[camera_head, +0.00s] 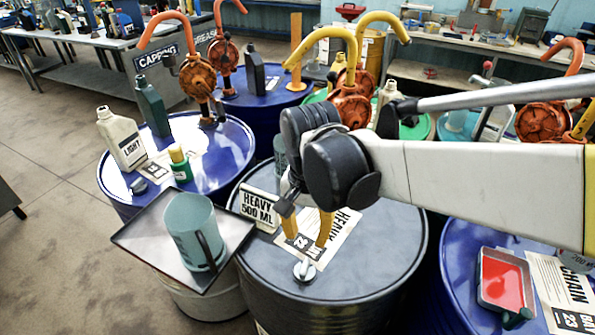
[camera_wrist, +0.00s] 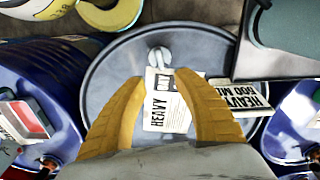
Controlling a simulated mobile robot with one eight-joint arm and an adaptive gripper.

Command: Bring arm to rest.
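My gripper (camera_head: 307,230) has two yellow fingers, pointing down over the dark grey drum (camera_head: 375,262). In the wrist view my gripper (camera_wrist: 160,78) has its fingers spread apart, with nothing held between them. Below them on the drum lid lie a paper sheet marked HEAVY (camera_head: 337,238) and a small pale fitting (camera_head: 304,271), which also shows in the wrist view (camera_wrist: 159,57). The gripper appears above the lid; the exact gap is hard to tell.
A translucent jug (camera_head: 192,232) stands on a tray (camera_head: 140,240) left of the drum. A HEAVY 500 ML sign (camera_head: 259,207) stands at the lid's edge. Blue drums with orange pumps (camera_head: 197,75) crowd behind. Open floor (camera_head: 50,160) lies left.

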